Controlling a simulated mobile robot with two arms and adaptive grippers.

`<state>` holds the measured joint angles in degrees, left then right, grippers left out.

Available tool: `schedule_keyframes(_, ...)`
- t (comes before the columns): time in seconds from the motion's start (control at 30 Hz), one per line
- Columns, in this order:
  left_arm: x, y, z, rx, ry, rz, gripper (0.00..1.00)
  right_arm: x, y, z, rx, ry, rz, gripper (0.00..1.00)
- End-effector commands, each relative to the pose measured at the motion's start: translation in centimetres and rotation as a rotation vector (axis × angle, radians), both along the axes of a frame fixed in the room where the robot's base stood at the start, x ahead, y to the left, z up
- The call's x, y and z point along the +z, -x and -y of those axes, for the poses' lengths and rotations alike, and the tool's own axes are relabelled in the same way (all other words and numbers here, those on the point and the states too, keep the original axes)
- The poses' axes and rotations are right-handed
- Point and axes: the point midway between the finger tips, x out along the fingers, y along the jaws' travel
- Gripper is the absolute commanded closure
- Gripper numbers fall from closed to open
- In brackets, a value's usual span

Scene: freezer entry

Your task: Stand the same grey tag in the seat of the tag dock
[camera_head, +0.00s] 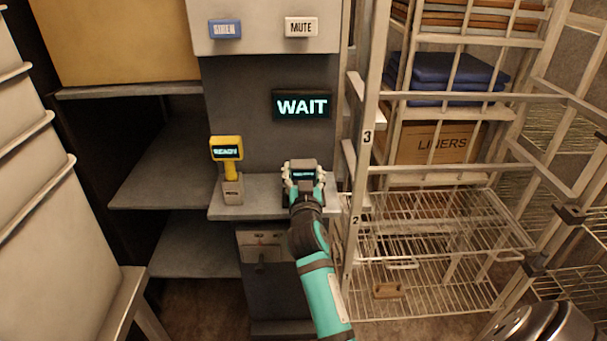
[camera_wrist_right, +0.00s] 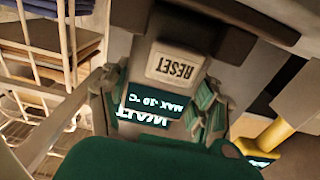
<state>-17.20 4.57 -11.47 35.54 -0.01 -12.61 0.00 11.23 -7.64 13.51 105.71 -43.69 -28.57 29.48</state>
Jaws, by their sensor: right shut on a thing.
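My right gripper (camera_head: 303,177) is over the grey ledge below the WAIT display. Its pale fingers are shut on the grey tag, whose small lit screen (camera_head: 303,174) faces me. In the right wrist view, seen upside down, a screen reading MAX -10 °C (camera_wrist_right: 155,105) shows between the green-padded fingers (camera_wrist_right: 165,105). A pale block marked RESET (camera_wrist_right: 175,65) is beside it; I cannot tell if it belongs to the tag. The tag dock is not clearly visible; a dark shape by the fingers may be part of it. I cannot tell whether the tag is seated. My left gripper is out of view.
A yellow device reading READY (camera_head: 227,150) stands in a grey holder (camera_head: 232,190) left of the gripper. The WAIT display (camera_head: 302,105) is on the wall above, with a MUTE button (camera_head: 301,27) higher up. Wire racks (camera_head: 430,225) stand close on the right.

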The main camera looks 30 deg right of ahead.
Motion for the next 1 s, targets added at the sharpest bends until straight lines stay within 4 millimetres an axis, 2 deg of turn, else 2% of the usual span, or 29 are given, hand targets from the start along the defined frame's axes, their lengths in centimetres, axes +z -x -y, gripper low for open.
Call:
schedule_keyframes(0.17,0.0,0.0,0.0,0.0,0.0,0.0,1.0,0.1,0.0,0.0,0.0,0.001,0.001,0.65)
schedule_keyframes(0.2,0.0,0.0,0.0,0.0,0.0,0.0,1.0,0.1,0.0,0.0,0.0,0.001,0.001,0.35)
schedule_keyframes(0.4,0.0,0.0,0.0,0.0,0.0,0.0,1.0,0.0,0.0,0.0,0.0,0.001,0.001,0.11)
schedule_keyframes(0.73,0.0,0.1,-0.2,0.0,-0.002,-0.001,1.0,0.4,0.0,0.0,-0.001,0.001,0.001,0.11)
schedule_keyframes(0.87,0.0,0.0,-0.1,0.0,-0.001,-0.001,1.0,2.2,0.0,0.1,-0.001,0.002,0.005,0.11)
schedule_keyframes(1.0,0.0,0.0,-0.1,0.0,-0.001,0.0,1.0,5.1,0.0,0.0,0.0,0.001,0.006,0.11)
